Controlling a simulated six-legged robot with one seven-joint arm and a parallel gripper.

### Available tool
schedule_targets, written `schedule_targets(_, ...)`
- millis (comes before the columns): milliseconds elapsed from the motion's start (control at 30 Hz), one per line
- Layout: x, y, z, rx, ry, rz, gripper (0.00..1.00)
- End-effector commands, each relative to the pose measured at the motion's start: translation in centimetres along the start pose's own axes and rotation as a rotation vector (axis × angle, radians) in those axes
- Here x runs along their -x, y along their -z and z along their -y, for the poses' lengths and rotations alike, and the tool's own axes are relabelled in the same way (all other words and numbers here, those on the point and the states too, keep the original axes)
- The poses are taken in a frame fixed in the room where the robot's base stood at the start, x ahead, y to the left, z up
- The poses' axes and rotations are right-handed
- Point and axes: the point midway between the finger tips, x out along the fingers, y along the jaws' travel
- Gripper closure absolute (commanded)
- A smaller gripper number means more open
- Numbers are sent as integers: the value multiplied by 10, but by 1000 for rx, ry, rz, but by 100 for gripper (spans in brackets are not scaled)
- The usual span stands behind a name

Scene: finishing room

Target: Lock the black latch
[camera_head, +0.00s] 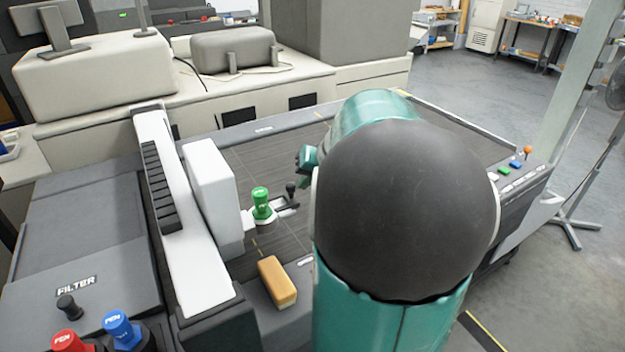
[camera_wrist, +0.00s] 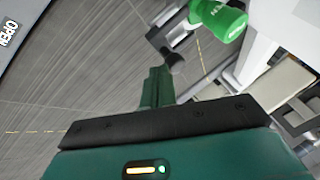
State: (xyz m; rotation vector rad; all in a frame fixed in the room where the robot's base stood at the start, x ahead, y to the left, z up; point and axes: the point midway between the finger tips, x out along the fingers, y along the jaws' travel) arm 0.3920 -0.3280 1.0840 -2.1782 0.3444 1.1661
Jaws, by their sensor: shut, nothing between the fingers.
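The black latch (camera_head: 291,190) is a small lever with a dark knob on a light base plate, on the dark grey machine top beside a green knob (camera_head: 261,203). In the wrist view the latch (camera_wrist: 174,60) lies just beyond my fingertips, with the green knob (camera_wrist: 219,20) at the upper right. My gripper (camera_head: 306,157) is teal and hangs above and slightly right of the latch in the head view. In the wrist view my gripper (camera_wrist: 157,75) shows its fingers together and empty. Whether they touch the latch I cannot tell.
A white upright block (camera_head: 212,190) stands left of the green knob. An orange-tan block (camera_head: 277,282) lies nearer. Red (camera_head: 70,342) and blue (camera_head: 121,328) knobs are at the lower left. A control strip (camera_head: 515,168) edges the right. The tabletop (camera_head: 270,150) behind the latch is clear.

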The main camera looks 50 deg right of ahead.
Motion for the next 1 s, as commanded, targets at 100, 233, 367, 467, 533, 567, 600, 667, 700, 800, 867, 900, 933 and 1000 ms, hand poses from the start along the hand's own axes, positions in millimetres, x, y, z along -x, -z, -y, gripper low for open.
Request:
schedule_targets(100,0,0,0,-1,0,0,100)
schedule_targets(233,-1,-2,4,1,0,0,100)
schedule_targets(367,-6,-10,22,4,1,2,100)
schedule_targets(467,-9,-16,34,3,1,1,100)
schedule_targets(533,-10,-18,38,2,0,0,100)
schedule_targets(567,-10,-18,39,1,1,1,100)
schedule_targets(600,-10,-19,39,0,1,1,100)
schedule_targets(667,-11,-19,40,0,1,2,100)
schedule_targets(700,-11,-19,40,0,2,3,100)
schedule_targets(800,-11,-20,40,1,3,5,100)
schedule_targets(867,-11,-20,41,2,4,6,100)
schedule_targets(900,-12,-20,41,2,4,6,100)
schedule_targets(933,-12,-20,41,3,5,7,100)
schedule_targets(1000,-12,-20,41,3,5,7,100)
